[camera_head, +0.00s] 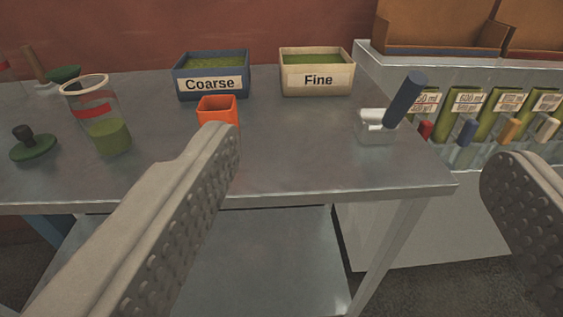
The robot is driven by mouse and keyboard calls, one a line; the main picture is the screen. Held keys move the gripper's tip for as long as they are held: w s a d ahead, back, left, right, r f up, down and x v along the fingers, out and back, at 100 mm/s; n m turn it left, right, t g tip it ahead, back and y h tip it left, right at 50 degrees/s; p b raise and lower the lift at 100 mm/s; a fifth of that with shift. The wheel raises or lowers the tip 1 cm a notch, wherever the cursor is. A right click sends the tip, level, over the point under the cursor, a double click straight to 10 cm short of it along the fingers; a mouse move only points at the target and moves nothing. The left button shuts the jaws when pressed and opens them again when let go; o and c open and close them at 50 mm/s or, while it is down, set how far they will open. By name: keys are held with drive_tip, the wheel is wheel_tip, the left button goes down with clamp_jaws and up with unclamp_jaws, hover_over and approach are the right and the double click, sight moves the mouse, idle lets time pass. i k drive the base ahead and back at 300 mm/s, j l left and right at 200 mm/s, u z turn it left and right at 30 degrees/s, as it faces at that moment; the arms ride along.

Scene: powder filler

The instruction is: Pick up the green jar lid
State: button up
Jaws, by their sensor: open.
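The green jar lid (33,150) lies flat on the metal table at the far left, with its dark knob pointing up. Right of it stands a clear open jar (108,132) with a red band and green powder inside. My gripper (362,150) is open and empty, its two grey studded fingers spread wide in the foreground. The lid is well left of both fingers and farther off, and neither finger touches it.
An orange cup (217,109) stands just beyond the left finger's tip. A blue Coarse bin (211,84) and a cream Fine bin (317,79) stand behind. A blue-handled tool (404,98) rests near the table's right end. A dispenser rack (470,75) is farther right.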

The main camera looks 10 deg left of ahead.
sight(30, 147)
drive_tip(key=u, duration=1.45)
